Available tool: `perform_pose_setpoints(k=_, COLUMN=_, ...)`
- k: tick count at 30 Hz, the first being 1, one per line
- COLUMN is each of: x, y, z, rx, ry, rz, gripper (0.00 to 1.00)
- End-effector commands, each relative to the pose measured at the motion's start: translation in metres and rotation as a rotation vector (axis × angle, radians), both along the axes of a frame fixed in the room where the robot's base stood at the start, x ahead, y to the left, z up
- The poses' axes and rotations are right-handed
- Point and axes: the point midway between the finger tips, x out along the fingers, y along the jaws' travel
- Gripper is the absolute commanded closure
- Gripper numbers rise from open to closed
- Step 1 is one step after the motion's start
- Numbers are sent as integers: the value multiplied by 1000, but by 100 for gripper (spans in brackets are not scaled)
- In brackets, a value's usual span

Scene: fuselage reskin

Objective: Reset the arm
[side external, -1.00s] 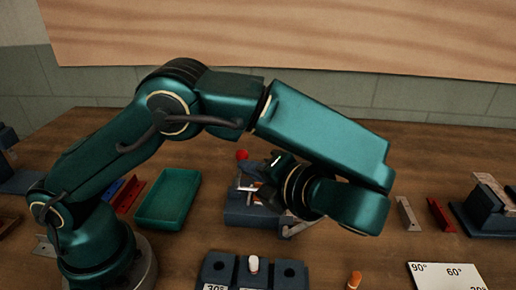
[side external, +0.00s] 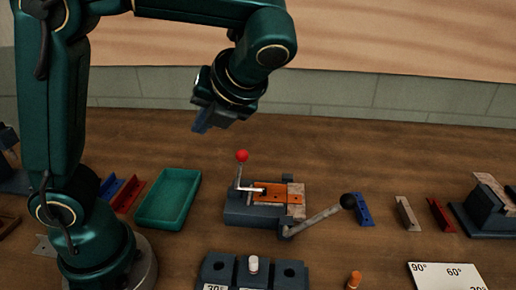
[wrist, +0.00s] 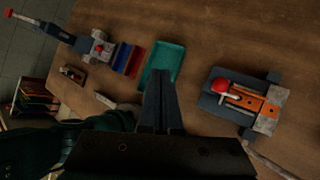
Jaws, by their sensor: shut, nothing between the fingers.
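My gripper (side external: 203,122) hangs in the air above the back of the bench, up and left of the clamp fixture. In the wrist view its fingers (wrist: 160,100) are together with nothing between them. The clamp fixture (side external: 240,213) stands on the bench below, with a red-knobbed lever (side external: 242,157) standing up and a black-knobbed lever (side external: 348,201) stretched out to the right. An orange drilled plate (side external: 270,191) lies on the fixture, and it also shows in the wrist view (wrist: 262,101). My gripper touches none of these.
A green tray (side external: 168,199) stands left of the fixture, beside red and blue brackets (side external: 126,194). A block with several sockets (side external: 253,272) and an angle card (side external: 445,277) are in front. More brackets (side external: 440,214) lie at right. The back of the bench is clear.

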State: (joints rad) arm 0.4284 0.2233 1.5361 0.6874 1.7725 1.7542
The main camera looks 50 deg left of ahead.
Motion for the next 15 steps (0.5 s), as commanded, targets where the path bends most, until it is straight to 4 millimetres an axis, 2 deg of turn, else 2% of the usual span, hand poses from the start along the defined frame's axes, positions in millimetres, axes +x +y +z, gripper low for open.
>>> perform_pose_setpoints(k=3, x=-22, y=11, z=2, rx=-127, ry=-186, rz=175, gripper=100)
perform_pose_setpoints(k=7, x=-42, y=12, z=-3, rx=-268, ry=-398, rz=395, gripper=100)
perform_pose_setpoints(k=11, x=-59, y=5, z=-12, rx=-420, ry=-622, rz=662, gripper=100)
perform_pose_setpoints(k=15, x=-71, y=-11, z=-25, rx=-600, ry=-867, rz=1024, gripper=100)
